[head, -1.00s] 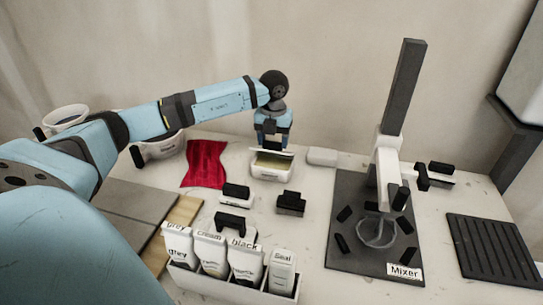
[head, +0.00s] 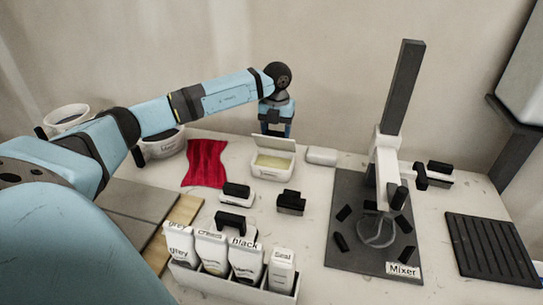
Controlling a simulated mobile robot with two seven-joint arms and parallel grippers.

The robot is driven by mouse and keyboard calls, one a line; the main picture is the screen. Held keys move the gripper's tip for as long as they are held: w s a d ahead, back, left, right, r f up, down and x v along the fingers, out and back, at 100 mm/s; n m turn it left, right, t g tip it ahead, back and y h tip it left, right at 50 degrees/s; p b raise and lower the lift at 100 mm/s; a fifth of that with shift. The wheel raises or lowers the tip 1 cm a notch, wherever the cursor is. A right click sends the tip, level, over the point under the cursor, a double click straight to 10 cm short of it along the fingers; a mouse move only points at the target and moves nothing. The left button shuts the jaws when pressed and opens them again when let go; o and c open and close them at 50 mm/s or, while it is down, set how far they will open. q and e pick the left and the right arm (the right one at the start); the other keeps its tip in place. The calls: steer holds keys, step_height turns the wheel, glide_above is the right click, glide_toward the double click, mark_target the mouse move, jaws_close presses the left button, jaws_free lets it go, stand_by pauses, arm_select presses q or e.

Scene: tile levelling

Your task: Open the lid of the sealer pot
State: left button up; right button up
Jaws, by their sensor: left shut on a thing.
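The sealer pot (head: 268,174) is a white rectangular box at the back middle of the table, with a pale yellow content showing inside. Its lid (head: 273,143) stands raised at the back edge of the pot, tilted up so the inside is in sight. My left gripper (head: 274,130) points down at the lid's top edge, behind the pot. Its fingers are partly hidden by the lid, and it is shut on the lid. My right gripper is not in view.
A red cloth (head: 206,163) lies left of the pot, and a small white block (head: 321,156) lies right of it. Black-handled tools (head: 291,202) stand in front. A rack of labelled bottles (head: 232,281) is nearer. The mixer (head: 385,215) stands at the right.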

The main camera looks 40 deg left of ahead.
arm_select(q)
steer(key=shift+w+a+f, duration=0.25)
steer(key=shift+w+a, duration=0.3)
steer(key=shift+w, duration=0.45)
steer(key=shift+w+a+f, duration=0.25)
steer(key=shift+w+a, duration=0.2)
steer(key=shift+w, duration=0.25)
steer(key=shift+w+a+f, duration=0.25)
steer(key=shift+w+f, duration=0.2)
steer(key=shift+w, duration=0.05)
steer(key=o, duration=0.7)
